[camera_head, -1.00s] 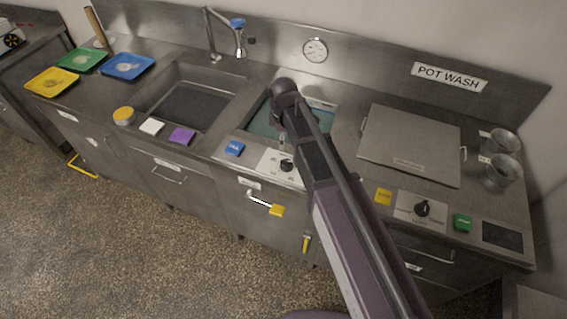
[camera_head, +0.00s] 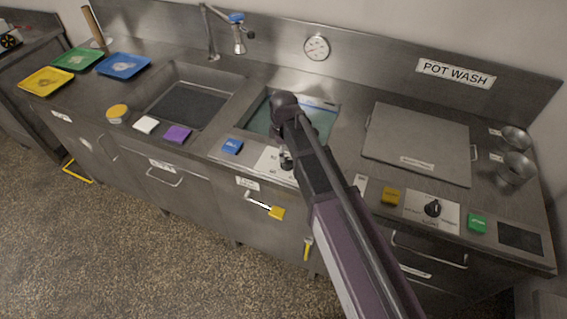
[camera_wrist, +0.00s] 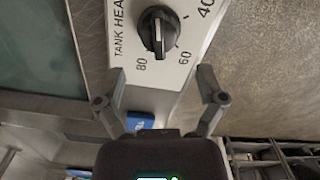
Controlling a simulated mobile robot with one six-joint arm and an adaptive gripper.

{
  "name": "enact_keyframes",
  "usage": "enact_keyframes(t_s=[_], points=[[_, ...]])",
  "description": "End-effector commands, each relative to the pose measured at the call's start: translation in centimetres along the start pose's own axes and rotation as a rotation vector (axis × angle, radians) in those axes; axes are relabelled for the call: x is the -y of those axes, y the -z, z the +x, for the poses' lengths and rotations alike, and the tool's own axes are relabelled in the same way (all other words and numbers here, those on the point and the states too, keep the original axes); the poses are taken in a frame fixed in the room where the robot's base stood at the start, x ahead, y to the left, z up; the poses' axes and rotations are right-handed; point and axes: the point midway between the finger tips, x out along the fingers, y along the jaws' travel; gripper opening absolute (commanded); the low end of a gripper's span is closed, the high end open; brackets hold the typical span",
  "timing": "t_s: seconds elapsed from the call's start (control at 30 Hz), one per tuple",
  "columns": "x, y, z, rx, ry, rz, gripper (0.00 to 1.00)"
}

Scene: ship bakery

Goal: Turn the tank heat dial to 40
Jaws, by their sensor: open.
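The tank heat dial (camera_wrist: 159,32) is a black knob on a white plate (camera_wrist: 128,14) marked 80, 60 and 40, with "TANK HEA" readable. Its raised grip bar with a white line runs up and down in the wrist view, its lower end between 80 and 60. My gripper (camera_wrist: 161,74) is open and empty, its two fingers apart just below the knob in that view; neither appears to touch it. In the head view the dial (camera_head: 286,161) is partly covered by my arm, on the counter's front edge below the tank. My fingers cannot be made out there.
A blue button (camera_head: 232,146) sits left of the dial; the blue block also shows in the wrist view (camera_wrist: 140,121). The water tank (camera_head: 262,119) lies behind it. Another black dial (camera_head: 432,208) stands right, between yellow (camera_head: 390,196) and green (camera_head: 477,223) buttons.

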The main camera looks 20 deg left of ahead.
Motion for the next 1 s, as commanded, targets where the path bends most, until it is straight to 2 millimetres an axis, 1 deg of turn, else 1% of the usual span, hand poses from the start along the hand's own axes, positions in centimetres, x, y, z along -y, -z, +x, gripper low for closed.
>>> enact_keyframes(t_s=[0.03, 0.3, 0.43, 0.63, 1.0], points=[[0.0, 0.0, 0.8, 0.000, 0.000, 0.000, 0.89], [0.0, 0.0, 2.9, 0.001, 0.000, 0.000, 0.89], [0.0, 0.0, 3.6, 0.001, 0.000, 0.000, 0.89], [0.0, -0.1, 4.1, 0.001, 0.000, 0.001, 0.89], [0.0, -0.1, 4.1, 0.001, 0.000, 0.001, 0.89]])
